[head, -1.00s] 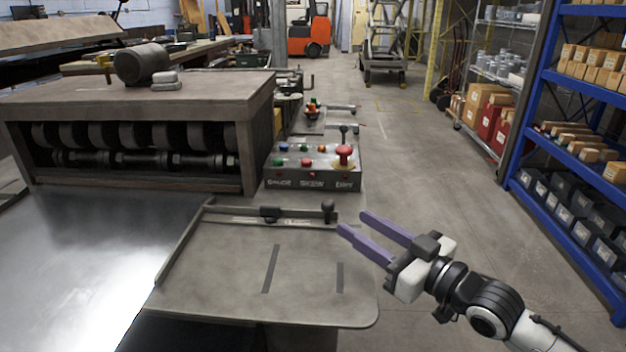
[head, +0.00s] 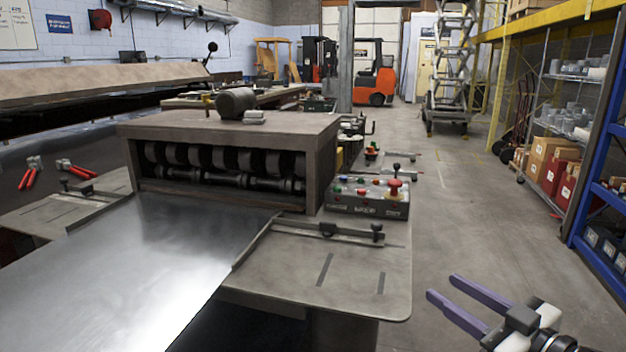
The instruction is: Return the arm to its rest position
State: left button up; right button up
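My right gripper (head: 468,306) shows at the lower right of the head view, its two purple fingers apart with nothing between them. It hangs over the floor, to the right of the machine's side table (head: 345,282) and apart from it. The rest of the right arm is cut off by the frame edge. The control box (head: 367,200) with coloured buttons and a red knob stands behind that table. My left gripper is not in the view.
The roller machine (head: 230,160) stands at centre left, with a shiny metal sheet (head: 130,265) in front. Red-handled tools (head: 75,168) lie at the left. A blue shelf (head: 600,195) stands at the right. The aisle floor (head: 465,220) between is clear.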

jog(key=s+d+f+n+g+h, duration=0.1)
jog(key=s+d+f+g+h, duration=0.2)
jog(key=s+f, duration=0.7)
jog(key=s+d+f+n+g+h, duration=0.15)
jog(key=s+d+f, duration=0.35)
jog(key=s+f, duration=0.5)
jog(key=s+d+f+n+g+h, duration=0.1)
jog(key=s+d+f+g+h, duration=0.4)
jog(key=f, duration=0.8)
jog(key=s+a+m+t+y, duration=0.1)
jog(key=a+m, duration=0.3)
jog(key=a, duration=0.7)
jog(key=a+f+m+t+y, duration=0.1)
jog(key=a+m+t+y, duration=0.1)
jog(key=a, duration=0.8)
jog(key=m+y, duration=0.1)
jog(key=m, duration=0.1)
jog(key=shift+s+a+m, duration=0.35)
jog(key=shift+s, duration=0.05)
